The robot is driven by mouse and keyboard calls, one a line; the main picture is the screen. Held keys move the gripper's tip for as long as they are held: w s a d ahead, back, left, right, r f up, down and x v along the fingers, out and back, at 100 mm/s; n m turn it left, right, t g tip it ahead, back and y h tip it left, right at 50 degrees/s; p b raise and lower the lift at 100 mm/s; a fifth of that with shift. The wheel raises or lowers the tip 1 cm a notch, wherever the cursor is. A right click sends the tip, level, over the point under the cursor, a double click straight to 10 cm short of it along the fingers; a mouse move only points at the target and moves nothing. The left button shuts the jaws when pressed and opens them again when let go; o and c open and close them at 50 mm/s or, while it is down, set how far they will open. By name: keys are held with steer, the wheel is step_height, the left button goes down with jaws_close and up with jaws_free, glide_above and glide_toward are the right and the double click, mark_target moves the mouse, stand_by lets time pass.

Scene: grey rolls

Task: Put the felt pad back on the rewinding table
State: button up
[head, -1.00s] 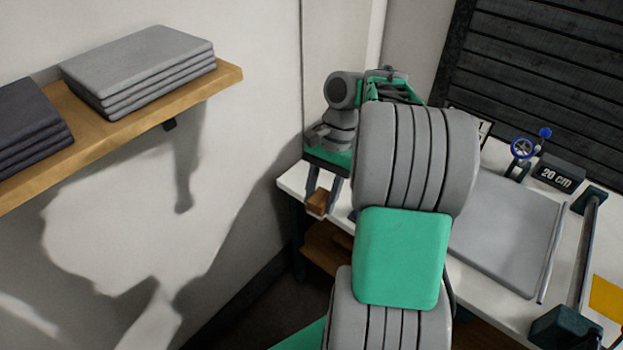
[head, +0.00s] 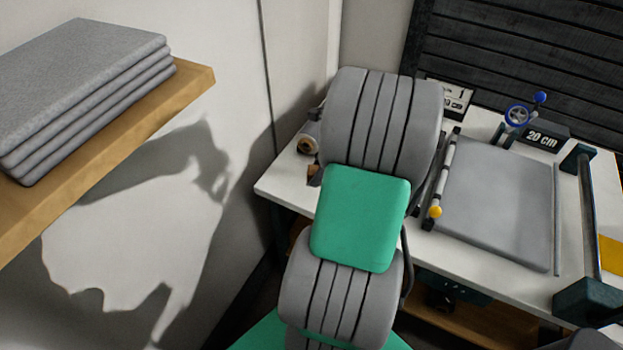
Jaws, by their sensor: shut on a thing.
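The white rewinding table (head: 283,186) stands at the right, with a flat grey pad or panel (head: 495,200) lying on its top. I cannot tell whether that is the felt pad. A stack of grey folded felt-like pieces (head: 85,85) lies on the wooden shelf at the left. My grey and green arm reaches up the middle of the view and covers part of the table's left side. My gripper is hidden behind the arm, as is anything it holds.
A rod with a yellow knob (head: 435,211) lies along the grey panel's left edge. A dark bar on end blocks (head: 590,215) stands to its right. Behind are a "20 cm" block (head: 541,137) and a blue handwheel (head: 517,115). A small roll (head: 308,138) lies at the table's left end. The shelf edge (head: 196,84) juts out.

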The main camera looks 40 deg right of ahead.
steer(key=w+f, duration=0.1)
steer(key=f, duration=0.1)
steer(key=w+d+f, duration=0.1)
steer(key=w, duration=0.1)
steer(key=shift+f, duration=2.1)
steer(key=o, duration=1.3)
steer(key=shift+f, duration=0.1)
